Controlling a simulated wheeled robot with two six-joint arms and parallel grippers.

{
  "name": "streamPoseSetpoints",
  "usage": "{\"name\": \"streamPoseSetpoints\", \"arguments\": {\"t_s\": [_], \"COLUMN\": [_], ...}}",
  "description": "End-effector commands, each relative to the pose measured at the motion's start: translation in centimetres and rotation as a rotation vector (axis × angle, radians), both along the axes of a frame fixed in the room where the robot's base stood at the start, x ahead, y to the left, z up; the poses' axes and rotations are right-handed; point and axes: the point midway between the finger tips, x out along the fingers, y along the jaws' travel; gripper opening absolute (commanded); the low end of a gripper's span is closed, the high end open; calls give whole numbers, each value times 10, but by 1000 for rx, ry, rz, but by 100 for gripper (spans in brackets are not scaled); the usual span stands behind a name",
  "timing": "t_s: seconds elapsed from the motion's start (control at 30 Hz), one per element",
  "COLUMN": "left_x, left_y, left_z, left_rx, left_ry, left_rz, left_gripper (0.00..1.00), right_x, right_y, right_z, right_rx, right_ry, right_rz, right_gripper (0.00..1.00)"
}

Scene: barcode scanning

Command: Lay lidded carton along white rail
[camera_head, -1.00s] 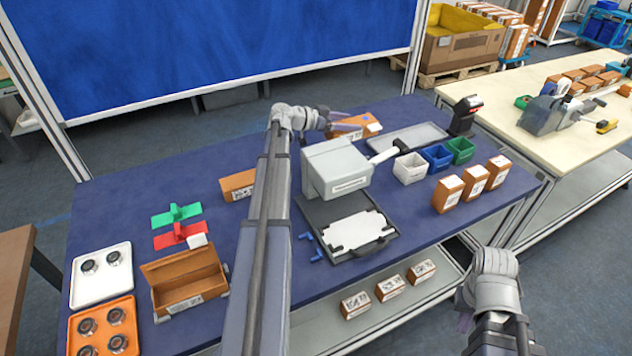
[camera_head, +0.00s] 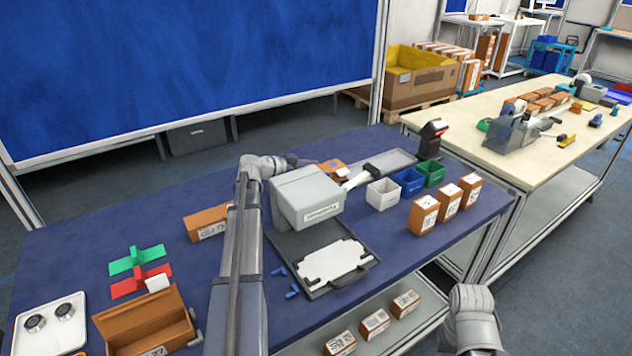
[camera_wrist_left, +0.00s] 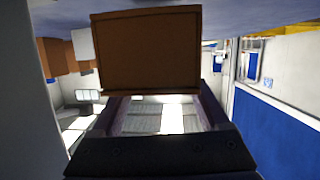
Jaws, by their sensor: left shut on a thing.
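My left gripper (camera_head: 310,162) reaches behind the grey boxy machine (camera_head: 307,198) and is partly hidden by it. An orange-brown carton (camera_head: 334,167) shows at its fingertips. The left wrist view shows my left gripper (camera_wrist_left: 160,112) shut on a brown carton (camera_wrist_left: 148,55), its flat face toward the camera. Whether this face is the lid cannot be told. A white bar (camera_head: 357,180) slants up from beside the grey machine; I cannot tell whether it is the white rail. My right wrist (camera_head: 472,310) is at the lower right, off the table's front edge; its fingers are mostly hidden.
A grey tray (camera_head: 390,162) lies behind white (camera_head: 383,194), blue (camera_head: 409,181) and green (camera_head: 431,173) bins. Labelled cartons (camera_head: 448,203) stand at the right edge. Another carton (camera_head: 208,222) lies left of my left forearm. An open brown box (camera_head: 145,322) is at the front left.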

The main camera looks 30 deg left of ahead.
Motion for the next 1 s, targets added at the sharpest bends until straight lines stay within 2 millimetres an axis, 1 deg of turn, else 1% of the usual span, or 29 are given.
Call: {"name": "streamPoseSetpoints", "arguments": {"t_s": [0.03, 0.1, 0.2, 0.27, 0.57, 0.7, 0.73, 0.9, 1.0], "left_x": [0, 0, 0, 0, 0, 0, 0, 0, 0], "left_y": [0, 0, 0, 0, 0, 0, 0, 0, 0], "left_z": [-8, -17, -30, -35, -34, -38, -37, -36, -36], "left_rx": [-1, -1, -1, -1, -1, -1, 0, 0, 0], "left_ry": [-1, -1, -1, -1, -1, -1, 0, 0, 0], "left_rz": [0, 0, 0, 0, 0, 0, 0, 0, 0], "left_gripper": [0, 0, 0, 0, 0, 0, 81, 100, 100], "right_x": [0, 0, 0, 0, 0, 0, 0, 0, 0], "right_y": [0, 0, 0, 0, 0, 0, 0, 0, 0], "right_z": [-8, -17, -30, -35, -34, -39, -37, -36, -36], "right_rx": [0, 0, 0, 0, 0, 0, 0, 0, 0], "right_ry": [0, 0, 0, 0, 0, 0, 0, 0, 0], "right_rz": [0, 0, 0, 0, 0, 0, 0, 0, 0], "right_gripper": [0, 0, 0, 0, 0, 0, 0, 0, 0]}}
